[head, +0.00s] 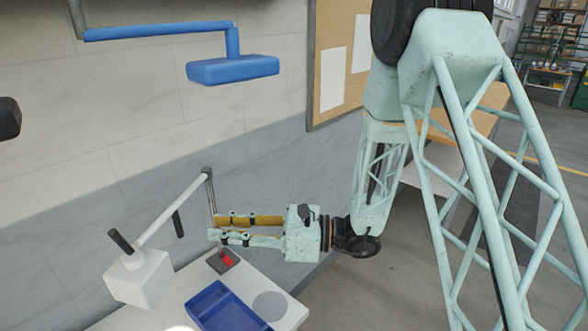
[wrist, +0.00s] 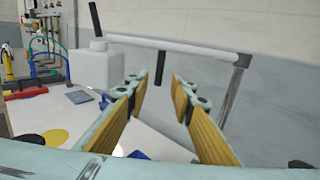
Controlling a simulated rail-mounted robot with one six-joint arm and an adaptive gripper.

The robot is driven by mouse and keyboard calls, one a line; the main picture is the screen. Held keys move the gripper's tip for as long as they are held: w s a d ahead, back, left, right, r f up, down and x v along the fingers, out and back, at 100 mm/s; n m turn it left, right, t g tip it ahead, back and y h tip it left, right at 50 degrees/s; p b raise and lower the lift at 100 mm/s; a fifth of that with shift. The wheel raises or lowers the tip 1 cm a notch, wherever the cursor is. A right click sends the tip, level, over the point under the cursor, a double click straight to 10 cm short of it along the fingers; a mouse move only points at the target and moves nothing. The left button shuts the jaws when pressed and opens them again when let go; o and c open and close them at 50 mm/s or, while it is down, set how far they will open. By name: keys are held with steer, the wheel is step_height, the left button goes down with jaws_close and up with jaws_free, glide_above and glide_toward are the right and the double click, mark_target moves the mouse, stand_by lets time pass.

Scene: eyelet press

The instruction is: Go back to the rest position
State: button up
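My gripper (head: 213,229) reaches left over the right part of the white table. Its two long wood-faced fingers are apart with nothing between them; the gap also shows in the wrist view (wrist: 158,82). The fingertips appear close to the thin grey post (head: 209,190) at the end of the press's bar; I cannot tell whether they touch it. The press has a white block (head: 140,277) with a dark handle and a pale bar (head: 170,211). In the wrist view the block (wrist: 97,68) stands left of the fingers and the bar (wrist: 185,48) runs behind them.
A blue tray (head: 213,289), a grey disc (head: 270,305) and a small dark holder with a red piece (head: 223,261) are on the table. A blue overhead fixture (head: 233,70) hangs at upper left. The wall stands close behind the table. Open floor lies at right.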

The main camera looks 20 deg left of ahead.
steer(key=shift+r, duration=0.1)
steer(key=s+d+r+n+g+h+b, duration=0.1)
steer(key=s+d+r+n+h, duration=0.35)
steer(key=s+d, duration=0.4)
steer(key=s+d+r+n+g+h+b, duration=0.1)
steer(key=s+d+r+n+g+h, duration=0.15)
steer(key=s+d+r+n, duration=0.45)
steer(key=s+d+n+t+h, duration=0.1)
steer(key=s+d+t+h, duration=0.2)
steer(key=d, duration=0.9)
steer(key=s+d+n+t+h+b, duration=0.1)
steer(key=s+d+n+t+h, duration=0.1)
steer(key=d, duration=1.1)
steer(key=s+d+n+t+h+b, duration=0.1)
steer(key=s+d+t+h, duration=0.3)
steer(key=d, duration=0.8)
steer(key=shift+s+d+r+t+h, duration=0.25)
steer(key=shift+s+d+t+h, duration=0.15)
steer(key=shift+t+h, duration=0.5)
